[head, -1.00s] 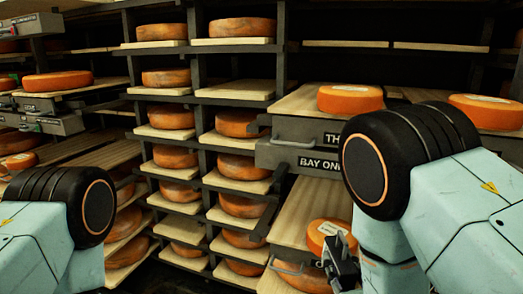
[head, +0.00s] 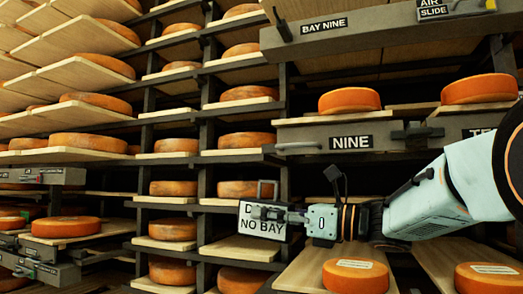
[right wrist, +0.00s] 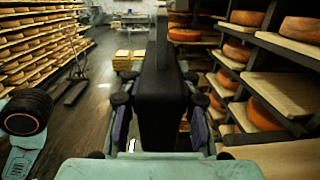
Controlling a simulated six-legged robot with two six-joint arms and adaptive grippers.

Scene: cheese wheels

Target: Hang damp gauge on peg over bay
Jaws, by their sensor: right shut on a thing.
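The damp gauge (head: 262,232) is a white plate with black lettering, partly reading "NO BAY", with a grey loop at its top. My right gripper (head: 268,213) is shut on it and covers part of its lettering. In the right wrist view the gauge (right wrist: 160,95) is a dark upright block between my fingers. A dark peg (head: 282,25) sticks out at the left end of the upper beam, beside the "BAY NINE" label (head: 324,27). The gauge hangs in the air well below this peg, slightly to its left. My left gripper is not in view.
A drawer front labelled "NINE" (head: 350,142) with a handle stands out below the upper beam, carrying a cheese wheel (head: 349,100). Boards with cheese wheels (head: 355,276) lie under my right arm. Shelves of wheels fill the left. The right wrist view shows an open aisle floor (right wrist: 90,110).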

